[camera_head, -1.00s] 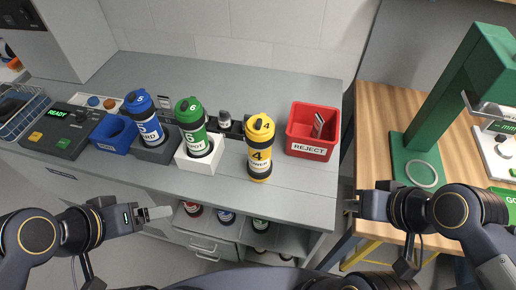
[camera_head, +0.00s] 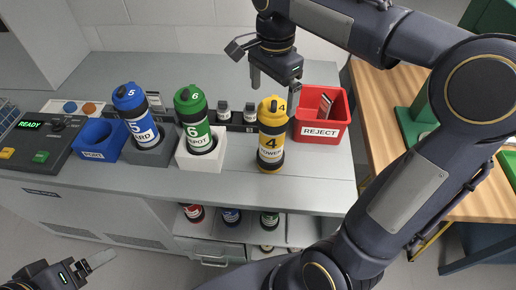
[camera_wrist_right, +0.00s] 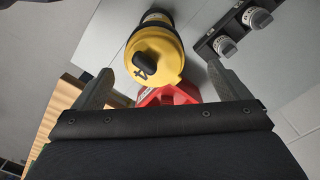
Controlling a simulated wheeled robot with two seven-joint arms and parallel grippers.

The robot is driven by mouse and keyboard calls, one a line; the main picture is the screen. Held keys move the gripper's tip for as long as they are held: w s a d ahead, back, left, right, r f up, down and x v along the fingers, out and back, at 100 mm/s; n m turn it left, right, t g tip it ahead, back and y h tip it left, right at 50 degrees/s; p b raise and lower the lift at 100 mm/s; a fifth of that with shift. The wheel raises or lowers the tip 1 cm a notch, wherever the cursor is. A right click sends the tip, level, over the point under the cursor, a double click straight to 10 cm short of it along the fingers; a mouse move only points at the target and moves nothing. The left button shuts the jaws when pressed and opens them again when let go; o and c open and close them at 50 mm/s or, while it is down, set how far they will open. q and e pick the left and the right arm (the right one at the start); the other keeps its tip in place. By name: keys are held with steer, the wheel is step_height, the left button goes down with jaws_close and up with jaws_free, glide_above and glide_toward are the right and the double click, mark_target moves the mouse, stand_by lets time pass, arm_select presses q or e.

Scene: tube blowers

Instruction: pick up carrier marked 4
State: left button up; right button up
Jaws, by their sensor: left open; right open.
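The carrier marked 4 (camera_head: 271,140), yellow with black bands and a white label, stands upright on the grey counter. My right gripper (camera_head: 275,88) is open just above and behind its cap, empty. In the right wrist view the carrier's yellow cap (camera_wrist_right: 157,58) shows beyond and between the spread fingers of the right gripper (camera_wrist_right: 160,88); I see no contact. My left gripper (camera_head: 95,263) is open and empty at the lower left, in front of the counter and away from the carrier.
The red REJECT bin (camera_head: 322,118) stands close to the right of the carrier. The green carrier marked 6 (camera_head: 195,120) sits in a white holder to its left, and the blue carrier marked 5 (camera_head: 137,115) in a grey one. Dark fittings (camera_head: 236,117) lie behind.

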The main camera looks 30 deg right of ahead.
glide_above(272, 140)
steer(key=w+d, duration=0.2)
steer(key=w, duration=0.1)
step_height(272, 140, down, 7)
steer(key=shift+d+r, duration=0.1)
steer(key=shift+r, duration=0.05)
steer(key=c, duration=1.6)
steer(key=shift+o, duration=0.2)
steer(key=shift+r, duration=0.1)
